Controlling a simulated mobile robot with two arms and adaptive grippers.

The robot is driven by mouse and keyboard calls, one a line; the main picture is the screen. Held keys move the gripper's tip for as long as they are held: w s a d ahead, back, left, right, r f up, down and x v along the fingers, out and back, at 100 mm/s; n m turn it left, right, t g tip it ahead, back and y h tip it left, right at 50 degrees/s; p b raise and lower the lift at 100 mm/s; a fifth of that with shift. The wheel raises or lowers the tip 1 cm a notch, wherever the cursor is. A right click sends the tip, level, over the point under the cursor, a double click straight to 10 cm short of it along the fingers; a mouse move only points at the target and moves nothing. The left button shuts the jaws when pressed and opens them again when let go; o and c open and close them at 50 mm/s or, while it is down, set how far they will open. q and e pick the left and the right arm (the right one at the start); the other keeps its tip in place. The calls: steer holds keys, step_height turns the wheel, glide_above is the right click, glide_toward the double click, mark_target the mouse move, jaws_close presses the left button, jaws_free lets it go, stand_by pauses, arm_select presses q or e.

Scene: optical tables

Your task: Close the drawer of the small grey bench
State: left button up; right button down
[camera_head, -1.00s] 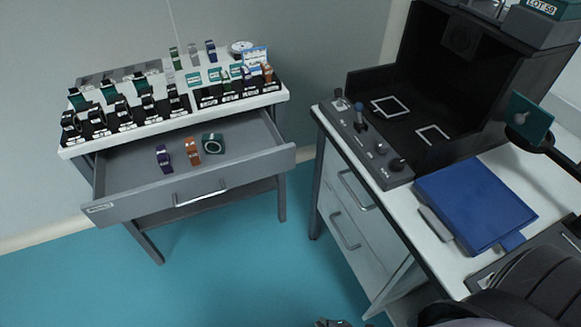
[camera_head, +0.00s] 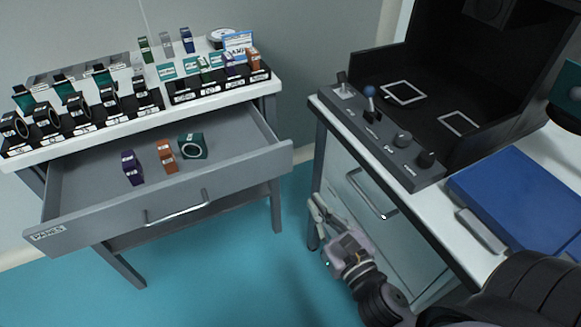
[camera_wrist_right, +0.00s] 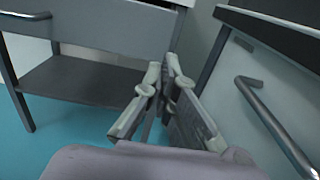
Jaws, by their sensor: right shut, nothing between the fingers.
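The small grey bench (camera_head: 275,88) stands at the left in the head view. Its drawer (camera_head: 80,192) is pulled out, with its handle (camera_head: 177,207) on the front. Inside lie a purple piece (camera_head: 132,168), an orange piece (camera_head: 167,156) and a dark green piece (camera_head: 193,146). My right gripper (camera_head: 317,208) is shut and empty, to the right of the drawer and apart from it, beside the neighbouring cabinet. The right wrist view shows the gripper (camera_wrist_right: 166,72) with the drawer front (camera_wrist_right: 120,28) beyond it. My left gripper is not in view.
The white bench with drawers (camera_head: 345,190) stands close at the right; its handle (camera_head: 372,196) sticks out near my right gripper. On it are a dark control box (camera_head: 385,140) and a blue case (camera_head: 520,205). Turquoise floor (camera_head: 220,280) is clear before the grey bench.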

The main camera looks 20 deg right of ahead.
glide_toward(285, 161)
steer(key=w, duration=0.1)
steer(key=w+p, duration=0.1)
steer(key=w, duration=0.4)
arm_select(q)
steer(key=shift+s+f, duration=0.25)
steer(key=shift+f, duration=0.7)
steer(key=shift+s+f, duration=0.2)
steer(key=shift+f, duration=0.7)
arm_select(e)
steer(key=shift+w+a, duration=0.1)
steer(key=shift+w, duration=0.5)
